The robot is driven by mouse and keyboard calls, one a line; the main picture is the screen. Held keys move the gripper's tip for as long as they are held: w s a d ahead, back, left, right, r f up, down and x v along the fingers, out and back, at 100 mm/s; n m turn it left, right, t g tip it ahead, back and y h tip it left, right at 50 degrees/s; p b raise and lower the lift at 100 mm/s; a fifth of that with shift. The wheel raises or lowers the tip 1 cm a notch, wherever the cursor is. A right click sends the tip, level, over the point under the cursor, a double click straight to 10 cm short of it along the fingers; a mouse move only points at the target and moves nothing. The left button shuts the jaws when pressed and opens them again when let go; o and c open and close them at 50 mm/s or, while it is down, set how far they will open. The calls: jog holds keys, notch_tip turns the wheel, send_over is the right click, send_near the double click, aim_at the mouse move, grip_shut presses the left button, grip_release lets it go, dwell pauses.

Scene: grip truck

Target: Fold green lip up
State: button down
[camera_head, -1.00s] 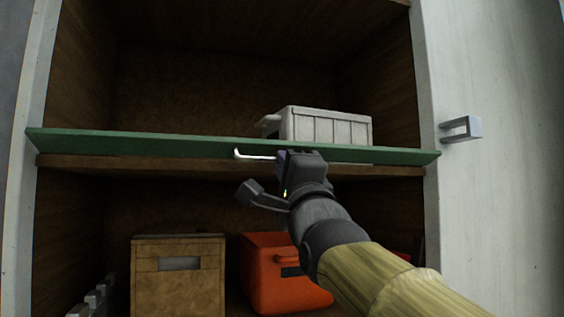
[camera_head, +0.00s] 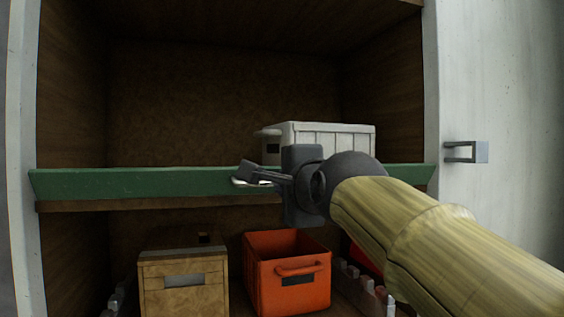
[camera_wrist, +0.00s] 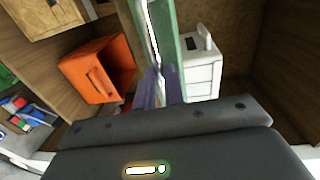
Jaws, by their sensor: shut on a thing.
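The green lip (camera_head: 130,182) runs along the front edge of the middle shelf, and its broad front face shows. A thin white handle (camera_head: 240,182) is on it, partly hidden behind my gripper in the head view. My gripper (camera_wrist: 161,84) is at the handle, reaching in from the right. In the wrist view its two purple fingers are shut on the white handle beside the green lip (camera_wrist: 170,45). The exact contact is partly hidden.
A white crate (camera_head: 335,139) stands on the shelf behind the lip. Below are a brown box (camera_head: 183,285) and an orange bin (camera_head: 300,295). A metal handle (camera_head: 480,152) sticks out from the white panel at right. The shelf's left half is clear.

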jog(key=r+g+p, duration=0.1)
jog(key=g+p, duration=0.1)
jog(key=p, duration=0.3)
jog(key=w+r+g+h+p, duration=0.1)
jog(key=p, duration=0.3)
jog(key=w+r+g+p, duration=0.1)
jog(key=g+p, duration=0.1)
jog(key=p, duration=0.3)
jog(key=shift+a+g+h+p, duration=0.3)
jog(key=shift+p, duration=0.05)
jog(key=shift+f+p, duration=0.2)
jog(key=shift+p, duration=0.1)
jog(key=c, duration=1.8)
grip_release()
jog(key=shift+o, duration=0.2)
jog(key=shift+w, duration=0.1)
jog(key=shift+r, duration=0.1)
